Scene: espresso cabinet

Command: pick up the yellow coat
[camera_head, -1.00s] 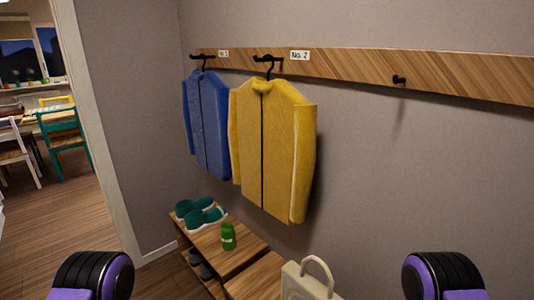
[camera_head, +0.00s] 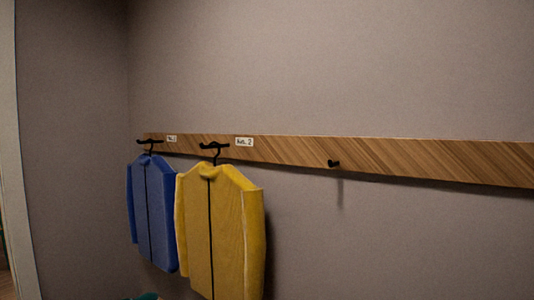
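The yellow coat (camera_head: 228,235) hangs on a black hanger (camera_head: 215,150) from the wooden wall rail (camera_head: 290,151), under the white "No. 2" label (camera_head: 244,142). Its front faces me with a dark line down the middle. Its bottom edge is cut off by the lower edge of the view. Neither of my grippers is in view.
A blue coat (camera_head: 150,210) hangs close on the left of the yellow coat, near the wall corner. An empty black hook (camera_head: 334,163) sits on the rail to the right. The wall right of the yellow coat is clear. A door frame (camera_head: 20,150) stands at the far left.

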